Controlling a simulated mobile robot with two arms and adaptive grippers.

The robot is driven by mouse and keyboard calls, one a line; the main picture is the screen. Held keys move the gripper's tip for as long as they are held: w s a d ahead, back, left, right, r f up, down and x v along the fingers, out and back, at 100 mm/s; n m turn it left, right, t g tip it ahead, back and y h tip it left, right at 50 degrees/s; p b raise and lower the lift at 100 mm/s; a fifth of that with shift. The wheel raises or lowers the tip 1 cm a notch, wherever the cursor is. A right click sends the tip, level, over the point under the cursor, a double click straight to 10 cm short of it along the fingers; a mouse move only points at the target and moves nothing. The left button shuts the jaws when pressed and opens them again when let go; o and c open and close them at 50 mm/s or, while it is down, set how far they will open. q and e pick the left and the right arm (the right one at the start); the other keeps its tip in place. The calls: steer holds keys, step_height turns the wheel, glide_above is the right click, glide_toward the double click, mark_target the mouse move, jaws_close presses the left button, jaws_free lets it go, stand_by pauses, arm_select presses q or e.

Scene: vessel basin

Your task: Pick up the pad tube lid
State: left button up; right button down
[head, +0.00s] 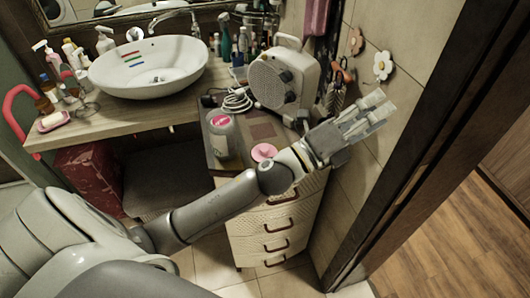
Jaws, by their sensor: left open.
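A small round pink lid (263,152), which looks like the pad tube lid, lies on top of the drawer cabinet near its front edge. A clear tube with a pink label (221,134) stands just to its left. My left arm reaches across in front of the cabinet, close beside the lid. My left gripper (372,112) is open and empty, to the right of the lid and above it in the picture, in front of the tiled wall. My right gripper is not in view.
A beige radio-like appliance (285,80) and a coiled white cable (237,101) sit behind on the cabinet (272,222). A white basin (150,68) stands on the wooden counter at left among several bottles. A dark door frame (415,150) is close on the right.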

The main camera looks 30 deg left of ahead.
arm_select(q)
steer(key=s+d+r+m+g+h, duration=0.1)
steer(key=s+d+m+g+h, duration=0.1)
steer(key=d+m+g+h, duration=0.75)
steer(key=m+g+y, duration=1)
steer(key=m+y, duration=1.1)
steer(key=y, duration=0.1)
glide_above(264, 148)
step_height(264, 148, down, 13)
steer(key=shift+t, duration=0.25)
step_height(264, 148, down, 5)
steer(key=shift+w+p, duration=0.1)
steer(key=shift+p, duration=0.8)
steer(key=shift+f, duration=0.2)
step_height(264, 148, down, 4)
steer(key=p, duration=0.3)
steer(key=shift+f, duration=0.45)
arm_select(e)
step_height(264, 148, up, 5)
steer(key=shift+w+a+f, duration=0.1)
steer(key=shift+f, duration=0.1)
